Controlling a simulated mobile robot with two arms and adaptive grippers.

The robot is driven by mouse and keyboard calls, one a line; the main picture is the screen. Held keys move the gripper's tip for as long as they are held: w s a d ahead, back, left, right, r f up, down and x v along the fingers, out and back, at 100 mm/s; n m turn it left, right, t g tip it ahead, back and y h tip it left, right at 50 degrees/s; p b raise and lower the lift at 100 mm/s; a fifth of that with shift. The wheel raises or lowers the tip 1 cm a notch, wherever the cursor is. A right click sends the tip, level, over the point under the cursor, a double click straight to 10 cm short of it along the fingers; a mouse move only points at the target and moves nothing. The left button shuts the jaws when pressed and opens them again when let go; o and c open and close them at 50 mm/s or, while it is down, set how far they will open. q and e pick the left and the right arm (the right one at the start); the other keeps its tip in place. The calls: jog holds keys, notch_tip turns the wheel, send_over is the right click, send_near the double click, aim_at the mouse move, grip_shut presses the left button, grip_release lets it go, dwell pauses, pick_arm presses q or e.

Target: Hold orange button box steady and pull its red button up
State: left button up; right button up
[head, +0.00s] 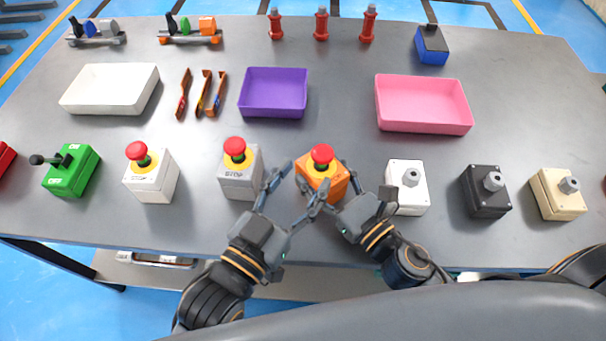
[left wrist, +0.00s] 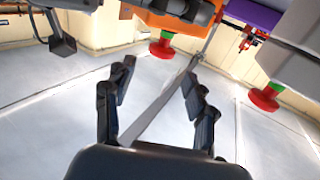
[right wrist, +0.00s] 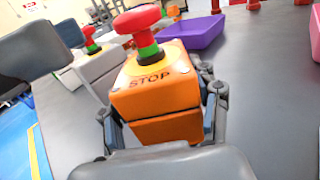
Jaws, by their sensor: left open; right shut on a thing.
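The orange button box (head: 322,188) stands near the table's front edge, with its red button (head: 322,154) on top. In the right wrist view the box (right wrist: 155,90) reads STOP, and a green band shows under the red cap (right wrist: 137,18). My right gripper (right wrist: 160,108) is shut on the box, with a finger on each side. My left gripper (head: 298,184) is open, between the grey button box and the orange one. In the tilted left wrist view nothing sits between its fingers (left wrist: 158,82); the orange box (left wrist: 178,20) lies beyond them.
A grey box with a red button (head: 240,178) stands left of the orange box, close to my left gripper. A white box with a grey knob (head: 408,190) stands to the right. A purple tray (head: 273,93) lies behind, with clear table between.

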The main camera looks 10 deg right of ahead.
jog(key=o, duration=1.4)
